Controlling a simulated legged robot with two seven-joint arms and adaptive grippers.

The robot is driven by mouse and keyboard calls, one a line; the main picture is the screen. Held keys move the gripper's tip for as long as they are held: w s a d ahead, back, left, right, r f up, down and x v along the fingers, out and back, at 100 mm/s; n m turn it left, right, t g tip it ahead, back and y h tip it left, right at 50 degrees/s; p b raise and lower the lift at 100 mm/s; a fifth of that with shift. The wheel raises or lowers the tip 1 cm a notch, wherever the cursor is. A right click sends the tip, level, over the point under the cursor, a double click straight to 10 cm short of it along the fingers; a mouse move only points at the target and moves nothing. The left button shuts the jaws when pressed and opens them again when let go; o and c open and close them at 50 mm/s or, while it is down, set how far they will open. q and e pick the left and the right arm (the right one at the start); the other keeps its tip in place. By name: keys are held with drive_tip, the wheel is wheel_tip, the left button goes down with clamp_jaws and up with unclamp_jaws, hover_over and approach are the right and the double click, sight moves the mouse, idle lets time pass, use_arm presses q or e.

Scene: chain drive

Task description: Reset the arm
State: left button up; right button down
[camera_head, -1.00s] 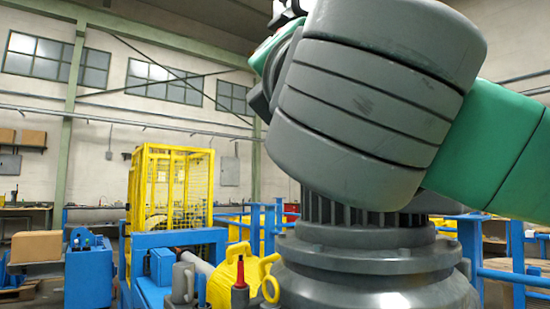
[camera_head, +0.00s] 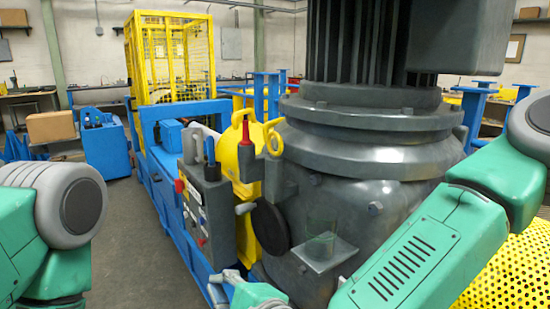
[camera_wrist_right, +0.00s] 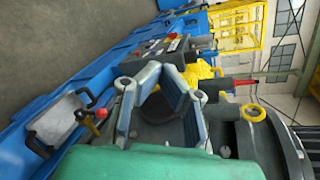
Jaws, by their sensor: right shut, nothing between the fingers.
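My right arm is green and reaches in from the right in the head view, passing low in front of a big grey machine housing (camera_head: 335,215). My right gripper (camera_head: 222,283) is small at the bottom of that view, partly cut off by the frame edge. In the right wrist view its grey fingers (camera_wrist_right: 158,72) come together at the tips with nothing between them. The housing lies behind them there. My left arm shows only as green and grey links at the left edge of the head view, and its gripper is out of frame.
A control box (camera_head: 207,215) with levers stands beside the housing, near a yellow cover with a ring (camera_head: 273,139). A blue frame (camera_head: 150,195) runs back to a yellow mesh cage (camera_head: 165,65). Yellow perforated sheet (camera_head: 515,265) is at lower right. Open floor lies left.

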drive_tip(key=s+d+f+n+g+h, duration=0.25)
drive_tip(key=s+d+f+n, duration=0.3)
drive_tip(key=d+f, duration=0.55)
drive_tip(key=s+d+f+n+g+h, duration=0.2)
drive_tip(key=s+d+f+n+g, duration=0.35)
drive_tip(key=f, duration=0.95)
drive_tip(key=s+d+f+n+g+h, duration=0.1)
drive_tip(key=s+d, duration=0.4)
drive_tip(key=d, duration=0.5)
drive_tip(key=s+d+f+n+g+h, duration=0.1)
drive_tip(key=s+d+f+n+h, duration=0.3)
drive_tip(key=d, duration=0.6)
drive_tip(key=shift+s+d+f+g, duration=0.4)
drive_tip(key=shift+s, duration=0.8)
